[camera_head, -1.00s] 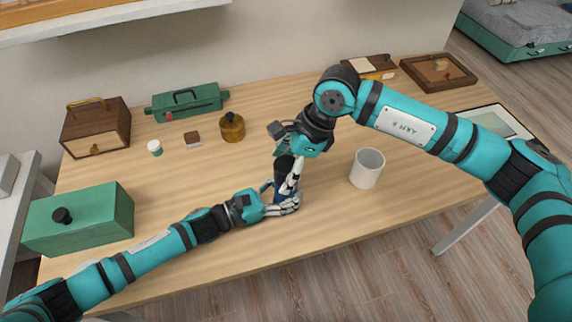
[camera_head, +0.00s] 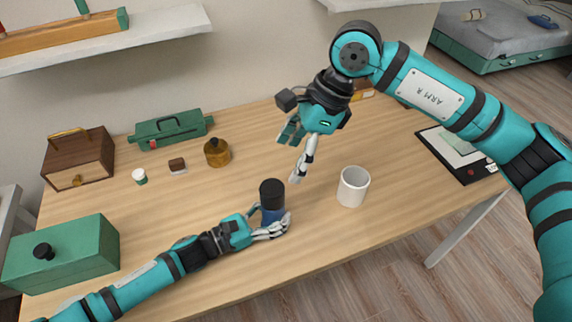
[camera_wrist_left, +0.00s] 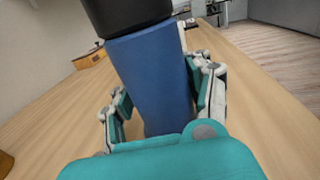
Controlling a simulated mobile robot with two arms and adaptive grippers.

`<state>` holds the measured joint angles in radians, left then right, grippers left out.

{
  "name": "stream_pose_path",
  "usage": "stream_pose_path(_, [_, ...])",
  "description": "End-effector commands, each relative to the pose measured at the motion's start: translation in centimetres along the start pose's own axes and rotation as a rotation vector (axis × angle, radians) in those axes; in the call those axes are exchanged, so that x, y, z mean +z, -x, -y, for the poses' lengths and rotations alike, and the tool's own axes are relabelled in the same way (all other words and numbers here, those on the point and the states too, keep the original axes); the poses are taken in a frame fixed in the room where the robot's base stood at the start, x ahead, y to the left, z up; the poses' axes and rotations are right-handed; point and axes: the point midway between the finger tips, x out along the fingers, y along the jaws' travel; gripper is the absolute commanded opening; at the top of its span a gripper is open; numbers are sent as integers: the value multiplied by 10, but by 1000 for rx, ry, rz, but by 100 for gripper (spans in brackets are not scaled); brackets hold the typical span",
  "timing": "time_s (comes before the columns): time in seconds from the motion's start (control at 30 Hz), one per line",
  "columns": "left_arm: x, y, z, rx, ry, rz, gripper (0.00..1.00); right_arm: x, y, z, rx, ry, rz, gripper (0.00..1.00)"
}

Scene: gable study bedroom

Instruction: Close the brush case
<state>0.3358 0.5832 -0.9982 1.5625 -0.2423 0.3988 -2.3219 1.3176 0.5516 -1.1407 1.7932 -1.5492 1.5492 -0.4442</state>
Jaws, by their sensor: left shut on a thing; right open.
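The brush case is a blue cylinder (camera_head: 271,215) with a black cap (camera_head: 272,190) on its top, standing near the middle of the table's front half. My left gripper (camera_head: 270,228) is shut around the blue body, low down. In the left wrist view the blue body (camera_wrist_left: 155,75) stands between the fingers, and the black cap (camera_wrist_left: 125,14) sits on its upper end, cut off by the picture's top. I cannot tell how tightly the cap is seated. My right gripper (camera_head: 296,158) is open and empty, above and right of the cap, apart from it.
A white mug (camera_head: 352,187) stands right of the case. A black-edged board (camera_head: 458,155) lies at the right.

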Motion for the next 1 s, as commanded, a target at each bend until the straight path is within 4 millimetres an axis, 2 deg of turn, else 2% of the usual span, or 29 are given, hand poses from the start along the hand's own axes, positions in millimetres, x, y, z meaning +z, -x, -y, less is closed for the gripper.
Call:
stream_pose_path(0.3, [0,0,0,0,0,0,0,0,4,0,-1,0,0,76])
stream_pose_path(0.33, [0,0,0,0,0,0,45,0,4,0,-1,0,0,76])
stream_pose_path(0.6, [0,0,0,0,0,0,79,0,4,0,0,0,0,76])
stream_pose_path(0.87, [0,1,0,0,0,0,79,0,4,0,0,0,0,76])
stream_pose_path(1.0, [-1,11,-1,2,1,-3,79,0,4,0,0,0,0,76])
